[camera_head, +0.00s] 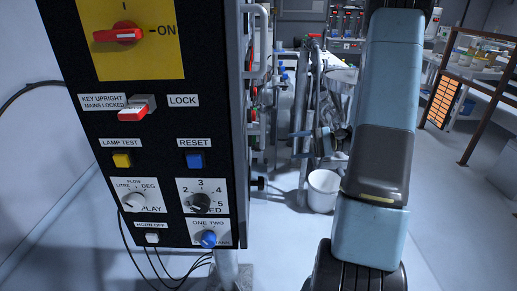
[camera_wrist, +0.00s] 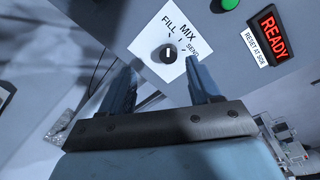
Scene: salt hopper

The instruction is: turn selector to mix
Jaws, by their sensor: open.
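The selector (camera_wrist: 168,54) is a round black knob on a white plate marked FILL, MIX and SEND, set on a grey panel in the wrist view. A small pale mark shows on the knob. It looks closer to FILL than to SEND, but I cannot tell its setting surely. My gripper (camera_wrist: 160,65) is open and empty, its two blue-grey fingers apart on either side of the knob in the picture. I see no contact, and the depth gap is unclear. Neither the selector nor my gripper shows in the head view.
A green button (camera_wrist: 230,4) and a lit red READY display (camera_wrist: 269,34) sit right of the selector. In the head view a black control box (camera_head: 160,175) with switches and knobs stands at left. A white bucket (camera_head: 322,191) stands on the floor behind.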

